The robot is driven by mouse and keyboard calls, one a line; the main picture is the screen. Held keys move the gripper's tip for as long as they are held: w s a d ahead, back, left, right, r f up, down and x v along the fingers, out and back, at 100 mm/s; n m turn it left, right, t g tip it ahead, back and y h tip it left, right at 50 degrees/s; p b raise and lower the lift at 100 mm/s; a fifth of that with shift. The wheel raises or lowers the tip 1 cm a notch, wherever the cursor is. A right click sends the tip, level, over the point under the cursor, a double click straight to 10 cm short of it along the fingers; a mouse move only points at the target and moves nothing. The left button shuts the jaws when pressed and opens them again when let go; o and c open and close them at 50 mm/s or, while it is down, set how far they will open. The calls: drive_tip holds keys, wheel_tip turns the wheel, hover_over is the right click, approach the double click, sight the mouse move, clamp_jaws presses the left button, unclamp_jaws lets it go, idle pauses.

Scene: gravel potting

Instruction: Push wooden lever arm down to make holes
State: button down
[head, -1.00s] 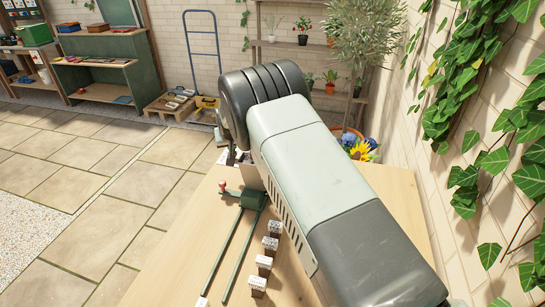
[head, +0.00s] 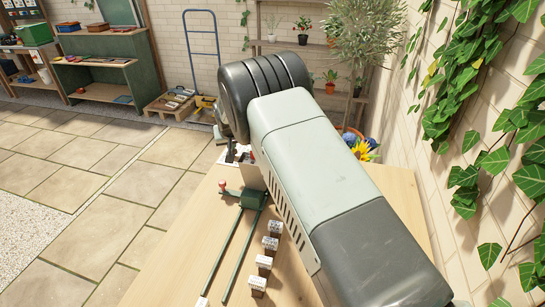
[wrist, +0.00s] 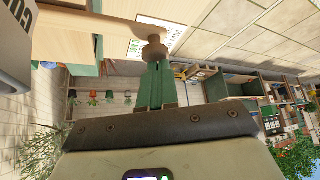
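The wooden lever arm (wrist: 85,22) crosses the upper left of the wrist view as a pale bar ending in a rounded brown knob (wrist: 155,50). My gripper (wrist: 155,68) shows there with its green fingers side by side, close together, with no clear gap. Their tips overlap the knob in the picture; I cannot tell whether they touch it. In the head view my own arm hides the lever and most of my gripper. A green frame with two long rails (head: 238,250) and a red knob (head: 222,184) lies on the wooden table (head: 180,250).
Several small labelled blocks (head: 270,243) stand in a row right of the rails. A sunflower (head: 362,149) stands beyond my arm. An ivy-covered wall (head: 480,110) bounds the right side. The table's left part is bare.

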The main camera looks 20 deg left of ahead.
wheel_tip(320, 180, up, 12)
drive_tip(key=shift+w, duration=0.15)
idle(0.7)
drive_tip(key=s+d+r+m+h, duration=0.1)
drive_tip(key=s+d+r, duration=0.3)
drive_tip(key=d+r, duration=0.4)
drive_tip(key=s+d+r+m, duration=0.1)
drive_tip(key=s+d+r, duration=0.2)
drive_tip(key=d+r, duration=0.5)
drive_tip(key=s+d+r+m+h, duration=0.1)
drive_tip(key=s+d+r, duration=0.35)
drive_tip(key=d, duration=0.65)
drive_tip(key=s+d+r+m, duration=0.1)
drive_tip(key=s+d+r, duration=0.2)
drive_tip(key=s+d, duration=1.05)
drive_tip(key=s+d+f, duration=0.1)
drive_tip(key=s+f, duration=0.1)
drive_tip(key=s, duration=0.5)
drive_tip(key=s+d+f+m+h, duration=0.1)
drive_tip(key=s+d+f, duration=0.1)
drive_tip(key=s, duration=0.5)
drive_tip(key=shift+s+f+m, duration=0.25)
drive_tip(key=shift+s+m, duration=0.05)
drive_tip(key=shift+s, duration=0.05)
drive_tip(key=shift+d, duration=0.1)
